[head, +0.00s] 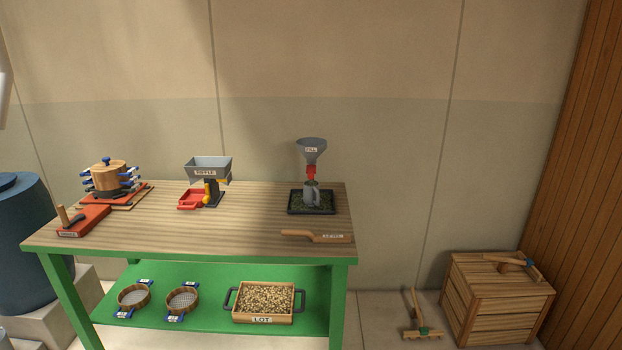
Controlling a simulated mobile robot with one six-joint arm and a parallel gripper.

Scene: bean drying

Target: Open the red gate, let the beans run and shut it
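A grey funnel (312,151) with a small pale label stands at the back right of the workbench. A red piece, apparently the gate (311,172), sits at the funnel's lower neck. I cannot tell at this size whether it is open or shut. A grey cup (312,194) stands upright under it, on a black tray (297,213) strewn with dark greenish bits. I cannot see into the funnel or tell how full the cup is. My gripper is not in view.
On the bench (250,238) are a grey hopper (208,167) with a red pan (191,200), a stacked wooden pot (106,175), and a wooden paddle (316,237) at the front right. The lower shelf holds two sieves and a bean tray (263,317). A crate (498,300) stands right.

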